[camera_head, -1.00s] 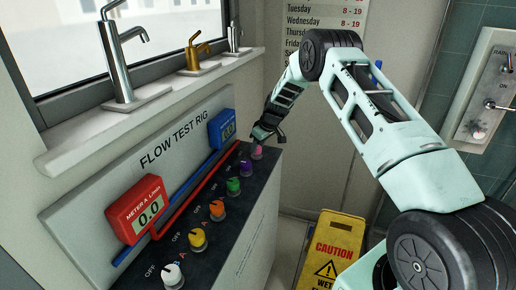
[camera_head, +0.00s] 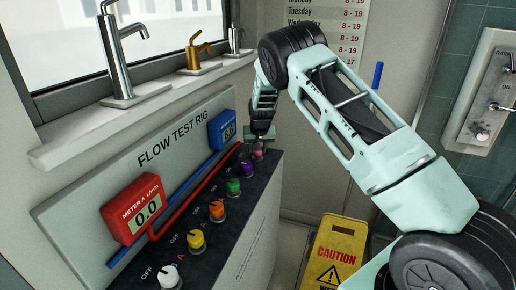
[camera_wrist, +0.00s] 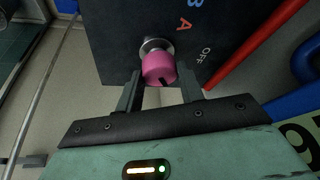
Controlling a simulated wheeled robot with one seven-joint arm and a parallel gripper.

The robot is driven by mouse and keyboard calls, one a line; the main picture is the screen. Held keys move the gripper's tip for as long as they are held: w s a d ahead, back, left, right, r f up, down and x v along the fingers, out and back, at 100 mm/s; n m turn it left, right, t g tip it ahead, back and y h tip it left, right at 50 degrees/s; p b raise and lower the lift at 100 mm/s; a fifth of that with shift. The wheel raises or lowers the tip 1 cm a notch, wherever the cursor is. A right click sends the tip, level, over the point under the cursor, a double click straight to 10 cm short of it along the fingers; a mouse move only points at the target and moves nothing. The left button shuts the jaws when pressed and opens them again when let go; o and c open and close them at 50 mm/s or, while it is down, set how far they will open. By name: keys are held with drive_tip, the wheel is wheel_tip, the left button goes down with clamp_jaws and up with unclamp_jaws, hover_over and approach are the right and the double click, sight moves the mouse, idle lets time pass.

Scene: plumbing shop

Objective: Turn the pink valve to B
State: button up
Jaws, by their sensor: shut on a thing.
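The pink valve (camera_head: 258,154) is the farthest knob in the row on the dark top of the flow test rig. In the wrist view the pink knob (camera_wrist: 158,66) sits between the two fingers of my gripper (camera_wrist: 162,88), which is shut on it. A dark pointer mark shows on the knob's near side. The labels B, A and OFF are on the panel beside it. In the head view my gripper (camera_head: 260,142) comes down on the knob from above.
Purple (camera_head: 247,168), green (camera_head: 233,187), orange (camera_head: 217,211), yellow (camera_head: 197,240) and white (camera_head: 169,275) knobs line the panel. The red meter (camera_head: 136,208) reads 0.0. Faucets stand on the sill (camera_head: 75,140). A yellow caution sign (camera_head: 335,255) stands beside the rig.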

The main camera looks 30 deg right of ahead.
drive_tip(key=shift+m, duration=0.5)
drive_tip(key=o, duration=1)
drive_tip(key=shift+r, duration=0.1)
drive_tip(key=b+v, duration=0.1)
drive_tip(key=v, duration=0.7)
drive_tip(key=b+v, duration=0.2)
drive_tip(key=v, duration=0.7)
drive_tip(key=shift+w+a+r+b, duration=0.1)
drive_tip(key=shift+a+b, duration=0.15)
drive_tip(key=shift+b, duration=0.05)
